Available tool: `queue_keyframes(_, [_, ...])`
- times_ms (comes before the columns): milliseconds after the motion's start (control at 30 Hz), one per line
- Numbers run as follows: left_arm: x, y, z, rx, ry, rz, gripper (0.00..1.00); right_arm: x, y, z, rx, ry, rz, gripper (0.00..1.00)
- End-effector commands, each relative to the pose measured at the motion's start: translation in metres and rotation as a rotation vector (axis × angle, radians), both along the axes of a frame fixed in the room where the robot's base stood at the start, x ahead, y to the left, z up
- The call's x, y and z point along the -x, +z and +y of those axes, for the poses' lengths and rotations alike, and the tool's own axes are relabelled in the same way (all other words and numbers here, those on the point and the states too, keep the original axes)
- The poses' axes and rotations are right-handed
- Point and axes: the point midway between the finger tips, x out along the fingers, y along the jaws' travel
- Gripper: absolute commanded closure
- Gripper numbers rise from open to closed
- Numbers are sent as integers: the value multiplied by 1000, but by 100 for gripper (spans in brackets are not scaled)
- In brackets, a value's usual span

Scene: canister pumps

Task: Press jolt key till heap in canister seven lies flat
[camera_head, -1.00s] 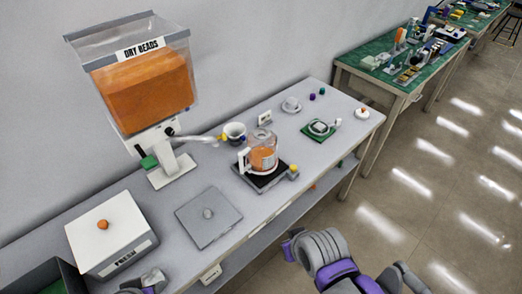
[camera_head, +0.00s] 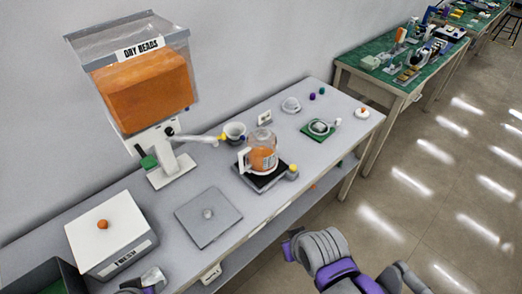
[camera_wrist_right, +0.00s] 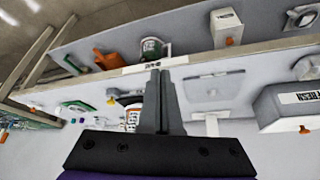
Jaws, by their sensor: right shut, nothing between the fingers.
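A clear canister (camera_head: 262,158) with a white handle holds orange beads. It stands on a dark square base (camera_head: 258,180) on the grey bench; any number on it is too small to read, and the shape of the heap is unclear. A small yellow-topped knob (camera_head: 292,171) sits at the base's right corner; I cannot tell if it is the jolt key. My right arm comes in at the bottom of the head view, in front of the bench. My right gripper (camera_wrist_right: 160,75) is shut and empty in the wrist view. My left gripper (camera_head: 150,280) shows partly at the bottom left edge.
A bead hopper (camera_head: 145,85) labelled DRY BEADS stands behind left. A green dish stand (camera_head: 318,129) is farther right. Open floor lies in front.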

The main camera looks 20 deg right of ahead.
Motion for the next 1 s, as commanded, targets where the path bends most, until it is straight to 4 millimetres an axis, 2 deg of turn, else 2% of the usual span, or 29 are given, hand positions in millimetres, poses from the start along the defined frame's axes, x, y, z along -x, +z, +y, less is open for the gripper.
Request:
queue_keyframes(500, [0,0,0,0,0,0,50,0,0,0,0,0,0,100])
queue_keyframes(633, [0,0,0,0,0,0,50,-6,3,-1,3,15,-5,100])
queue_keyframes(767, [0,1,0,0,0,-1,50,-30,14,-5,21,81,-24,100])
queue_keyframes(867, [-1,3,0,0,0,-2,50,-61,25,-12,49,167,-53,100])
queue_keyframes(1000, [-1,4,0,0,0,-3,50,-113,39,-30,106,301,-110,100])
